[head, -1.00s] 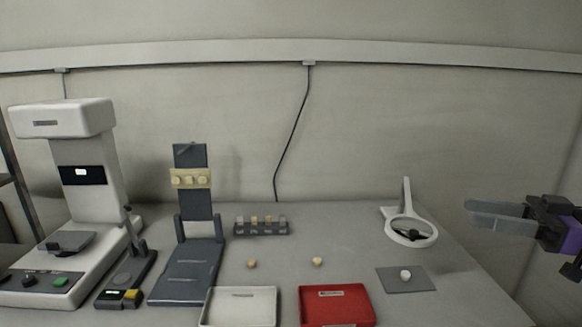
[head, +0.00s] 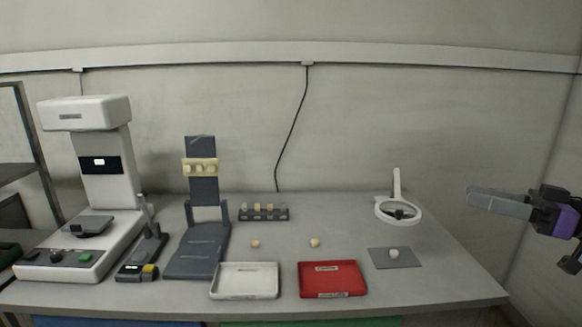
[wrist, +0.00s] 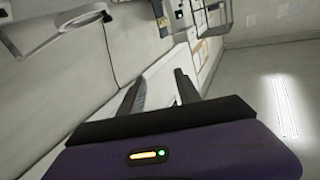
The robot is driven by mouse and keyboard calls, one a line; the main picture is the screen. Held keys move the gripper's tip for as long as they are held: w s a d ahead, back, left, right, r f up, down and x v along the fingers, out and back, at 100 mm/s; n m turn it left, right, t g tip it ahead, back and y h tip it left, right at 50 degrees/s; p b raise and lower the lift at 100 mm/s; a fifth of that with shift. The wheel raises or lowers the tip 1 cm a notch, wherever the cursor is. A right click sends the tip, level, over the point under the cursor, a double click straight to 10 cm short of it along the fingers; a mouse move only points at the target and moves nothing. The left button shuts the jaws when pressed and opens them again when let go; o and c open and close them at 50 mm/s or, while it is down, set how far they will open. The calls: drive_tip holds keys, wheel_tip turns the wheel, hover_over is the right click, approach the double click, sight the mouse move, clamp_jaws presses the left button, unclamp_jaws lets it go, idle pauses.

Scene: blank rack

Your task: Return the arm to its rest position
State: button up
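My gripper (head: 500,204) is at the right edge of the head view, held in the air beyond the table's right side. In the wrist view my gripper (wrist: 158,90) shows two dark fingers standing apart with nothing between them. The arm behind it runs out of the head view on the right. No object touches the fingers.
The grey table (head: 330,220) holds a white tray (head: 245,294), a red tray (head: 332,293), a small rack (head: 263,216), a ring magnifier (head: 398,222), a grey mat (head: 408,262) with a pale piece, a dark stand (head: 195,262) and a white machine (head: 105,170). Air around the gripper is clear.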

drive_tip(key=w+d+m+t+h, duration=0.4)
drive_tip(key=m+t, duration=0.1)
wheel_tip(320, 180, down, 16)
drive_tip(key=d+m+t+h+b, duration=0.2)
drive_tip(key=d+m+t+h, duration=0.1)
drive_tip(key=m+h, duration=0.55)
drive_tip(key=s+a+f+m+h+b, duration=0.15)
drive_tip(key=s+a+f+h, duration=0.25)
drive_tip(key=s+f, duration=0.5)
drive_tip(key=s+a+f+m+h+b, duration=0.15)
drive_tip(key=s+a+f+h, duration=0.25)
drive_tip(key=s+f, duration=0.55)
drive_tip(key=s+a+f+n+g+y+b, duration=0.15)
drive_tip(key=s+a, duration=0.35)
drive_tip(key=s, duration=0.6)
drive_tip(key=s+a+f+n+y+b, duration=0.1)
drive_tip(key=s+a+n+y+b, duration=0.3)
drive_tip(key=s, duration=0.6)
drive_tip(key=s+a+f+n+g+h+p, duration=0.15)
drive_tip(key=s+a, duration=0.35)
drive_tip(key=s, duration=0.6)
wheel_tip(320, 180, up, 19)
drive_tip(key=p, duration=1.8)
drive_tip(key=shift+a+r+m+y, duration=0.2)
drive_tip(key=shift+m+y, duration=0.15)
drive_tip(key=shift+y, duration=0.1)
